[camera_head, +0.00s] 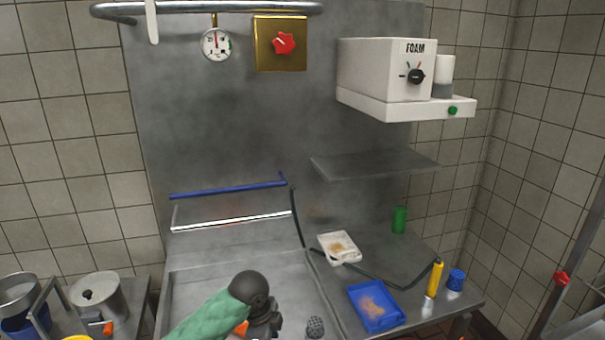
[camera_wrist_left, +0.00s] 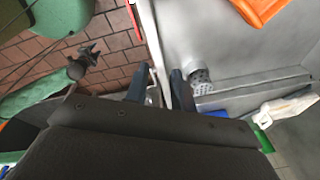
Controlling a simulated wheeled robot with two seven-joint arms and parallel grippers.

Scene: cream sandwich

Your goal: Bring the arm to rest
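My left arm, with a green sleeve and a dark joint, comes in at the bottom of the head view over the sink (camera_head: 215,265). In the left wrist view my left gripper (camera_wrist_left: 162,78) points past the edge of the metal counter. Its two dark fingers are apart, with the light counter edge showing in the gap. I see nothing held between them. A dark, finger-like shape beside a green link shows over the floor at upper left in the wrist view; it may be my right gripper, but its state is unclear.
A metal pot (camera_head: 100,300) stands at left. A foam machine (camera_head: 385,70) hangs above a shelf (camera_head: 375,164).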

